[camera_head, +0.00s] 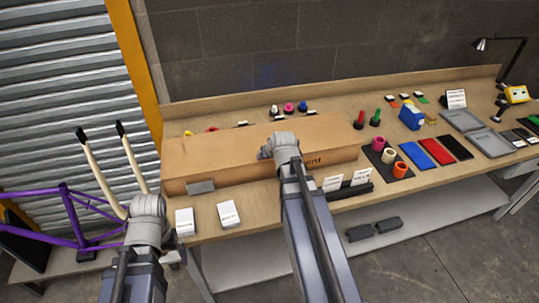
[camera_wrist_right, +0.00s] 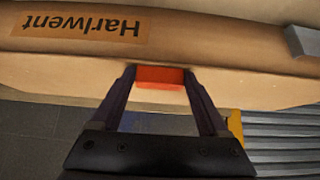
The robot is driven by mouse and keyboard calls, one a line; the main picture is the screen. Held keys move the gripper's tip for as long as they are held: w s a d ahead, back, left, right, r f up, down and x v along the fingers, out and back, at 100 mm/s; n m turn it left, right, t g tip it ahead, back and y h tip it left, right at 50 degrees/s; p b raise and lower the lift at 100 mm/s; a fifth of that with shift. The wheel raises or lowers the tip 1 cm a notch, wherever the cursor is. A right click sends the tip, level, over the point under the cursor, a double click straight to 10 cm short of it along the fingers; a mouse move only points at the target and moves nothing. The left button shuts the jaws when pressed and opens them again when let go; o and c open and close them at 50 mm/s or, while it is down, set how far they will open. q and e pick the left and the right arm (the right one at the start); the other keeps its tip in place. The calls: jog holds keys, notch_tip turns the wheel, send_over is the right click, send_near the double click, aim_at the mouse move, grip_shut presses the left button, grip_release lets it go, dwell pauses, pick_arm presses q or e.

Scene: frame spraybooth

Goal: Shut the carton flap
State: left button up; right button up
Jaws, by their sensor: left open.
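The long brown carton (camera_head: 240,140) lies on the workbench. In the right wrist view its labelled face (camera_wrist_right: 215,35) appears upside down, beside a paler panel. I cannot tell which panel is the flap or how far it stands open. My right arm crosses in front of the carton and hides its gripper in the head view. In the right wrist view my right gripper (camera_wrist_right: 160,78) has its fingertips at both ends of an orange block (camera_wrist_right: 160,77), over the pale panel. My left gripper (camera_head: 176,258) is open, mostly hidden behind my left arm, below the bench's front edge.
A grey block (camera_head: 200,187) is at the carton's front left. White cards (camera_head: 229,214) lie in front. Coloured rolls (camera_head: 400,169), trays (camera_head: 491,143) and a blue item (camera_head: 411,117) stand right. A purple frame (camera_head: 65,215) is at far left.

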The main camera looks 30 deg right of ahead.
jog(key=shift+o, duration=0.9)
jog(key=shift+s+f, duration=0.1)
jog(key=shift+s, duration=0.05)
jog(key=p+v, duration=0.6)
jog(key=v, duration=0.2)
jog(key=shift+d, duration=0.1)
jog(key=a+b+x, duration=0.1)
jog(key=b+x, duration=0.4)
jog(key=x, duration=0.3)
jog(key=shift+w+d+b, duration=0.2)
jog(key=shift+d+b, duration=0.2)
